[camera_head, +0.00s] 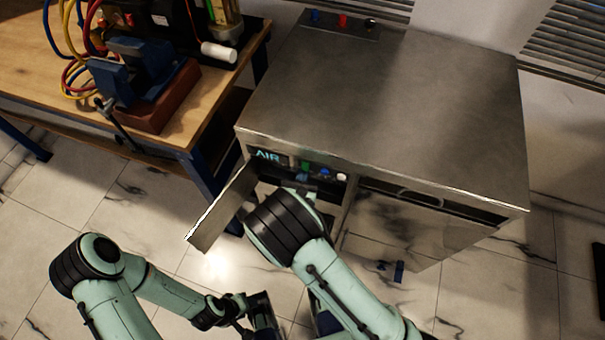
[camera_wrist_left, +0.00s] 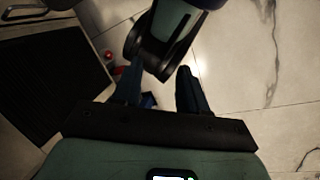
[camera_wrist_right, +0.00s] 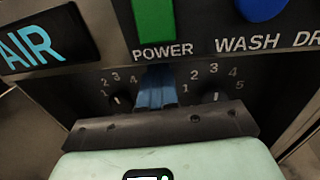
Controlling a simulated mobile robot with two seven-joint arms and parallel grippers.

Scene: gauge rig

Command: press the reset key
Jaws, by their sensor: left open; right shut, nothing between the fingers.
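No key labelled reset is legible in any view. The control panel under the cabinet top carries a lit AIR sign (camera_wrist_right: 30,46), a green key (camera_wrist_right: 155,18) over the word POWER, and a blue key (camera_wrist_right: 262,8) over the word WASH. A white key (camera_head: 342,177) sits right of the blue one in the head view. My right gripper (camera_wrist_right: 155,88) is shut and empty, its tips just below the POWER label, between two dials; whether they touch the panel I cannot tell. My left gripper (camera_wrist_left: 158,90) is open and empty, low over the floor.
The cabinet (camera_head: 385,100) has an open door (camera_head: 222,208) swung out left of the panel. Blue, red and black knobs stand on a strip (camera_head: 340,25) at the back. A workbench (camera_head: 200,105) with a blue vise (camera_head: 135,70) stands left. My right arm partly hides the opening.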

